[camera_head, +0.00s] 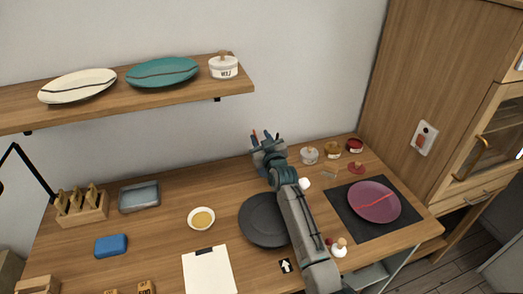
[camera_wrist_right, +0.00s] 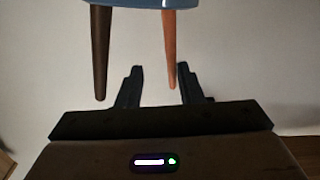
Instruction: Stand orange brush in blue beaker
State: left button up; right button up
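In the right wrist view, the blue beaker (camera_wrist_right: 200,4) shows only as a pale blue edge at the top. The orange brush (camera_wrist_right: 170,48) has its orange handle sticking out of that edge, beside a dark brown handle (camera_wrist_right: 99,55). My right gripper (camera_wrist_right: 158,75) is open; the orange handle's end appears between its fingers, close to the right-hand one, and I see no grip on it. In the head view my right gripper (camera_head: 268,138) is at the table's back by the wall, with a small reddish tip beside it. The beaker is not clear there. My left gripper is out of view.
A dark plate (camera_head: 257,226) lies under my right forearm. A purple plate (camera_head: 374,201) on a black mat and several small jars (camera_head: 333,150) are to the right. A yellow-filled bowl (camera_head: 201,218), white sheet (camera_head: 209,271) and blue block (camera_head: 111,245) are left. A shelf (camera_head: 130,106) hangs above.

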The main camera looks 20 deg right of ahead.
jog(key=s+a+r+b, duration=0.2)
jog(key=s, duration=0.5)
jog(key=s+a+r+b, duration=0.2)
jog(key=s+b, duration=0.1)
jog(key=s, duration=0.5)
jog(key=shift+s, duration=0.2)
dwell(0.3)
